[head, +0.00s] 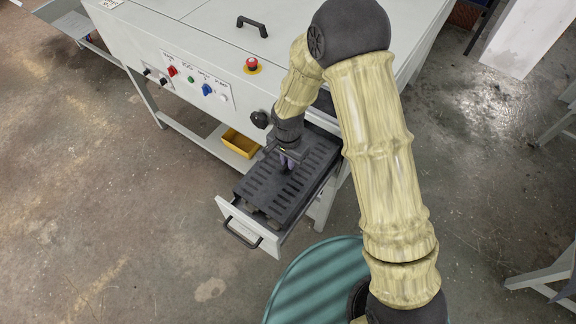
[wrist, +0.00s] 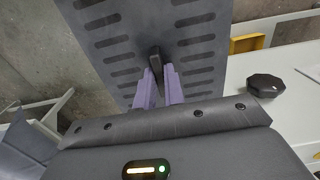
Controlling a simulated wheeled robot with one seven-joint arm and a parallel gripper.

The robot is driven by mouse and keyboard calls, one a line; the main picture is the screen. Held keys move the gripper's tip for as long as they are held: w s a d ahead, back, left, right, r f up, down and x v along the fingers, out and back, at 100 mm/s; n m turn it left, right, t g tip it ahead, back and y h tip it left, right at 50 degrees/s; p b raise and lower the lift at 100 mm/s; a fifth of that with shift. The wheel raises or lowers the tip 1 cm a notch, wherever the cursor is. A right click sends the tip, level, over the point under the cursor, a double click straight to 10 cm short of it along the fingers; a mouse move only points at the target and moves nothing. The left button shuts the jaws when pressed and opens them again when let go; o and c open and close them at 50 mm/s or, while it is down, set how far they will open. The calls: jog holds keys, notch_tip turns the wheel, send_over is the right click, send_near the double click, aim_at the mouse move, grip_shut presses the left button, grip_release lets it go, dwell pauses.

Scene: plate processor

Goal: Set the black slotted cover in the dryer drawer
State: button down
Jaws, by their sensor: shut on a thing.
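The black slotted cover (head: 262,188) is a dark flat plate with rows of slots, lying lengthwise over the open dryer drawer (head: 236,222). My gripper (head: 289,160) is above the middle of the cover, pointing down. In the wrist view, the purple fingers of my gripper (wrist: 158,88) are shut on the cover's black central handle (wrist: 155,58). The cover also fills the upper middle of the wrist view (wrist: 98,40). The drawer's pale front panel and black pull handle show past the cover's near end. I cannot tell whether the cover rests in the drawer or is held just above it.
The pale machine cabinet (head: 205,45) stands behind, with coloured buttons, a red emergency stop (head: 252,65) and a black knob (head: 260,119). A yellow bin (head: 240,143) sits on the lower shelf beside the drawer. The floor left of the drawer is clear.

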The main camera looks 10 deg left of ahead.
notch_tip(320, 180, down, 4)
jog(key=shift+r+p, duration=0.15)
jog(key=shift+p, duration=0.6)
jog(key=shift+f, duration=0.3)
jog(key=shift+f+b, duration=0.3)
jog(key=shift+b, duration=0.05)
jog(key=c, duration=1.5)
grip_release()
jog(key=shift+r, duration=0.15)
